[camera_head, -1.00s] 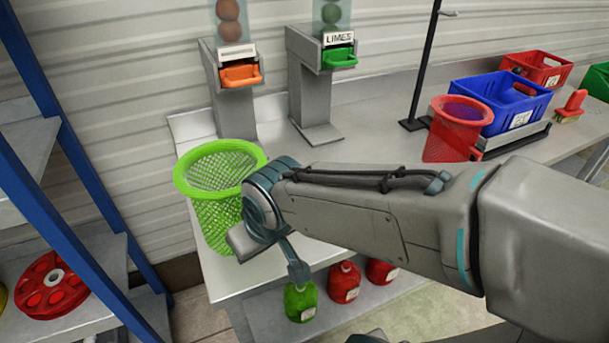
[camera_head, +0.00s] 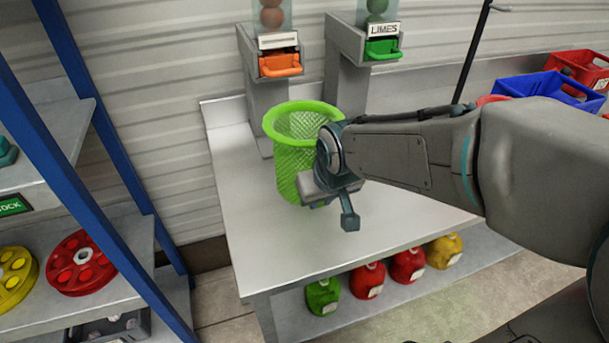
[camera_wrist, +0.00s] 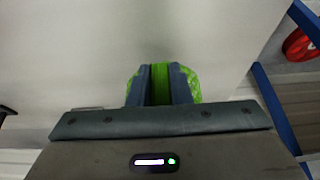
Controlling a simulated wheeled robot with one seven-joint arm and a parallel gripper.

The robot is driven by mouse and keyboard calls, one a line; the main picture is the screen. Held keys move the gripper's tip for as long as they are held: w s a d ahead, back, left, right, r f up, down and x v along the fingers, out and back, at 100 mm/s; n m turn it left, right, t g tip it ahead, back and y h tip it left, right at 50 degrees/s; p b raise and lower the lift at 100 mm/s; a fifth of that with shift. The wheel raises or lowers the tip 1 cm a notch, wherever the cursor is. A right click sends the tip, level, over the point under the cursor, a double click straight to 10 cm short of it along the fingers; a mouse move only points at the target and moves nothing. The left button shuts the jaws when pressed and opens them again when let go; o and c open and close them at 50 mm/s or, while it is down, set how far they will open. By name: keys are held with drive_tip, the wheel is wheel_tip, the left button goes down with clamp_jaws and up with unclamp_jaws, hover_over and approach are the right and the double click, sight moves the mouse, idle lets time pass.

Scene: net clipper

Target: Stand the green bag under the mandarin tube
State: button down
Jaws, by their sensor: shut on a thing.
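The green mesh bag (camera_head: 290,165) is upright with its round rim open at the top, over the grey table. My gripper (camera_head: 325,185) is shut on the bag's near right side. In the wrist view, my gripper (camera_wrist: 160,85) has a strip of the green bag (camera_wrist: 191,84) between its two fingers. The mandarin tube (camera_head: 271,16) with orange fruit and an orange tray (camera_head: 280,65) stands behind and above the bag, slightly to its left. I cannot tell whether the bag's base touches the table. My wrist hides part of the bag.
The lime tube (camera_head: 377,10) with a green tray (camera_head: 383,49) stands to the right. The table top (camera_head: 260,235) is clear in front. A blue-framed shelf (camera_head: 110,150) is at the left. Blue (camera_head: 545,88) and red crates (camera_head: 585,68) sit at the far right.

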drive_tip(key=w+a, duration=0.1)
drive_tip(key=w, duration=0.5)
drive_tip(key=w+a+p, duration=0.1)
drive_tip(key=w, duration=0.2)
drive_tip(key=shift+w+a, duration=0.15)
drive_tip(key=shift+a, duration=0.15)
drive_tip(key=shift+w+f, duration=0.15)
drive_tip(key=shift+f, duration=0.75)
drive_tip(key=shift+w+f, duration=0.1)
drive_tip(key=shift+f, duration=0.75)
drive_tip(key=shift+f+b, duration=0.2)
drive_tip(key=shift+b, duration=0.1)
drive_tip(key=c, duration=1.3)
unclamp_jaws()
drive_tip(key=shift+c, duration=0.2)
drive_tip(key=shift+r, duration=0.1)
